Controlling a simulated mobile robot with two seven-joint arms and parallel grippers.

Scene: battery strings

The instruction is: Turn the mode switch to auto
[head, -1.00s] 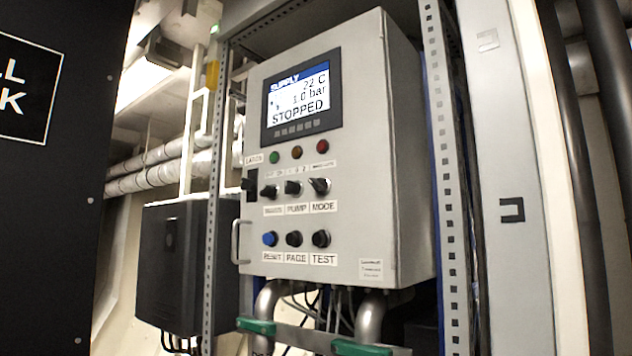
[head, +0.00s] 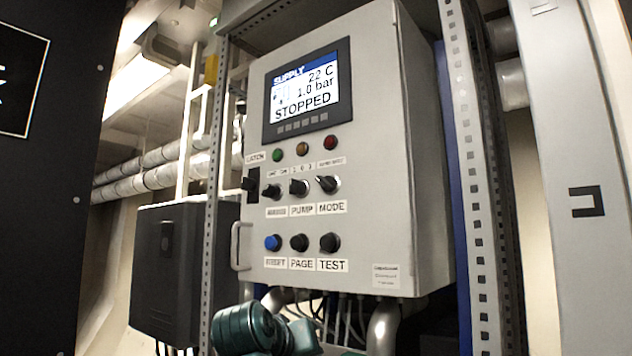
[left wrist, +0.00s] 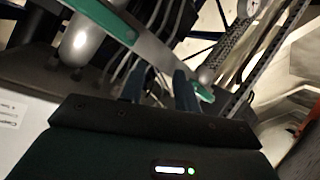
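The mode switch (head: 327,184) is a black knob at the right end of the row of knobs on the grey control cabinet (head: 385,200), above the MODE label. Its pointer looks tilted toward the upper left; the small position lettering above it is too blurred to read. My left gripper (left wrist: 160,80) shows in the left wrist view with its two bluish fingers apart and nothing visible between them. It is apart from the switch, which that view does not show. A teal part of my arm shows low in the head view, below the cabinet. My right gripper is not in view.
The PUMP knob (head: 299,187) sits close left of the mode switch, with the TEST button (head: 330,242) below. The display (head: 307,92) reads STOPPED. A handle (head: 236,246) sticks out at the cabinet's left edge. A perforated rail (head: 470,160) stands at right.

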